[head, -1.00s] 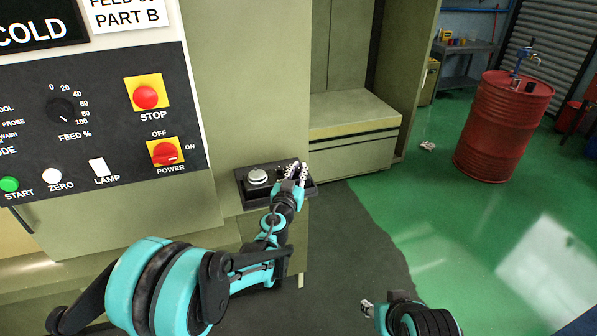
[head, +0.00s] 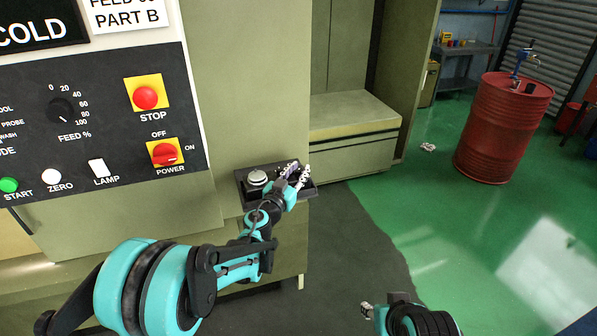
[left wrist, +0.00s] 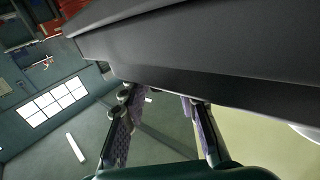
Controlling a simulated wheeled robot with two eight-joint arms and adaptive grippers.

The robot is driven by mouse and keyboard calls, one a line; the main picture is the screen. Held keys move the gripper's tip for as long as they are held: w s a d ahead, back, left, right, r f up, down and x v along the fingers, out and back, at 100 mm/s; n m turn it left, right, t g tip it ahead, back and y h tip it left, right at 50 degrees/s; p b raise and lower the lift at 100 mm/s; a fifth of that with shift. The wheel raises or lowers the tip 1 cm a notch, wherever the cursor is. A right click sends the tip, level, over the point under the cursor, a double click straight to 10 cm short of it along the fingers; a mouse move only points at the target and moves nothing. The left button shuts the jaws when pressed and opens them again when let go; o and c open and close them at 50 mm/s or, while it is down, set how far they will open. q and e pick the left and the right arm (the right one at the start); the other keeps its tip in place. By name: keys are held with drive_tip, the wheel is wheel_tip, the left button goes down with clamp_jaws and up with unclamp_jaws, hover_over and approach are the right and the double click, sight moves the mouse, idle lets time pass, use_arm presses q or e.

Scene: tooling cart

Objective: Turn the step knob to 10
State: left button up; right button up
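A small black box (head: 243,189) juts from the machine front, with a round silver knob (head: 257,177) on its left part. No step marks can be read on it. My left gripper (head: 297,173) is over the box's right part, to the right of the silver knob, with its two fingers apart and nothing visible between them. It hides what is on that part. In the left wrist view its fingers (left wrist: 160,112) are spread beneath a large dark surface. My right gripper (head: 366,310) shows small at the bottom; its finger state is unclear.
The control panel (head: 110,135) at the left carries a FEED % dial (head: 61,110), a red stop button (head: 146,97) and a red power switch (head: 165,154). A green-grey cabinet ledge (head: 350,112) stands behind the box. A red barrel (head: 502,130) stands on open green floor.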

use_arm(q)
drive_tip(key=shift+s, duration=0.1)
drive_tip(key=v, duration=1.1)
drive_tip(key=shift+s, duration=0.4)
drive_tip(key=shift+a, duration=0.2)
